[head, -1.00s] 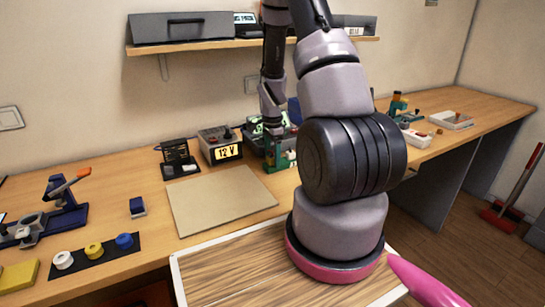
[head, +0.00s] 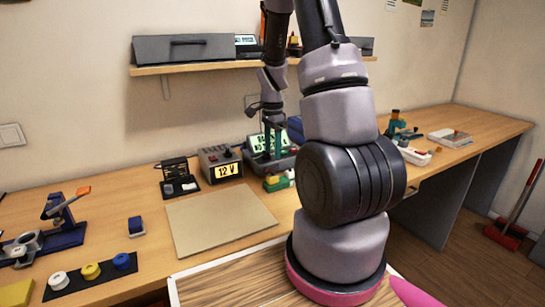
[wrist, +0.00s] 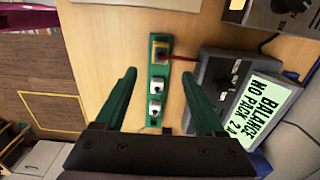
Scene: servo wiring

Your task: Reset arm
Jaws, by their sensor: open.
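My gripper (head: 271,143) hangs above the back of the workbench in the head view, in front of the charger (head: 259,165). In the wrist view its two green fingers (wrist: 158,74) are spread wide with nothing between the tips. A green holder (wrist: 157,95) lies on the bench below, seen between the fingers but apart from them. It carries a yellow piece and two white pieces, and a red wire runs from its yellow end toward the charger (wrist: 240,105). The charger display reads "BALANCE NO PACK 2 A". In the head view my arm hides part of the bench.
A 12 V supply (head: 221,162) and a small black stand (head: 178,178) are left of the charger. A bare tan mat (head: 220,220) lies in front. A shelf (head: 215,66) with cases hangs above the bench. A blue press (head: 55,230) stands at left.

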